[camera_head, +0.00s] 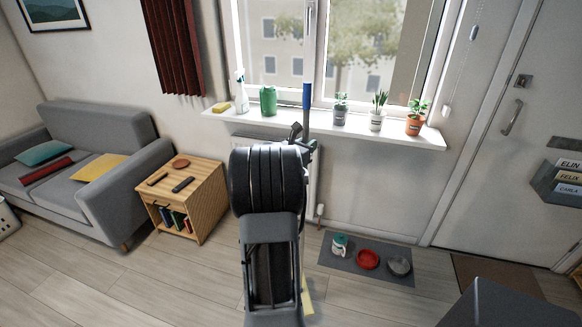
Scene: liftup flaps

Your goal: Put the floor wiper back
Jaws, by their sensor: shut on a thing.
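The floor wiper (306,96) stands about upright in front of the window, with a blue upper end on its long handle. A pale yellow part (307,297) near the floor, beside my arm, looks like its lower end. My gripper (303,133) is shut on the handle just below the blue part, at about the height of the sill. My own arm hides most of the handle and much of the lower end.
A windowsill (420,137) holds a sponge, bottles and potted plants close around the handle. A wooden side table (208,187) and a grey sofa (103,150) stand left. Floor at front left is clear.

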